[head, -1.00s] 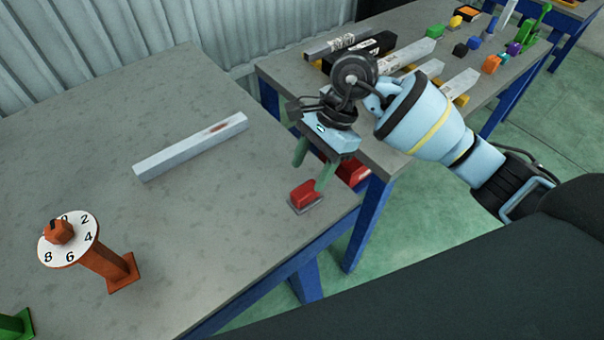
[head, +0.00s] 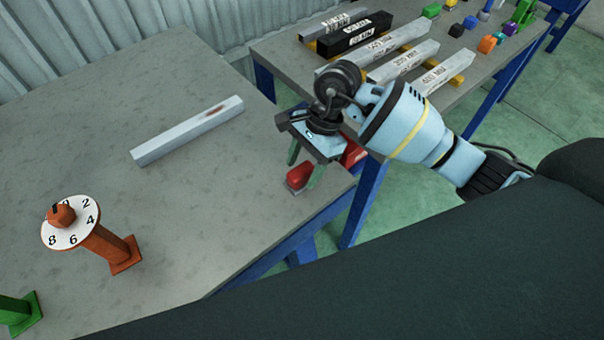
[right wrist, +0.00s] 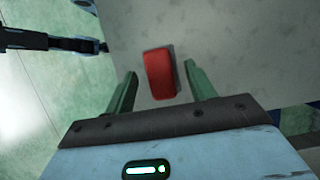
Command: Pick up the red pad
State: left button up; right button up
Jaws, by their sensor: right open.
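The red pad (head: 300,175) lies on a thin grey base near the right edge of the grey table (head: 230,190). My right gripper (head: 303,166) is open just above it, its green fingers pointing down. In the right wrist view the red pad (right wrist: 159,74) shows between and slightly beyond the two open fingers (right wrist: 160,88), with gaps on both sides. Nothing is held. Another red piece (head: 352,153) is partly hidden behind the gripper. My left gripper is not in view.
A pale bar (head: 188,131) lies on the table. An orange post with a numbered dial (head: 70,228) stands at the left, with a green piece (head: 18,315) in the corner. Behind, a second table (head: 290,48) holds labelled bars and coloured blocks. The table's middle is clear.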

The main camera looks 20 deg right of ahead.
jog(key=shift+x, duration=0.9)
jog(key=c, duration=1.1)
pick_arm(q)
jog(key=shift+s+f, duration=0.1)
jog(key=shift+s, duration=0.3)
pick_arm(e)
jog(key=shift+r, duration=0.1)
jog(key=shift+c, duration=0.2)
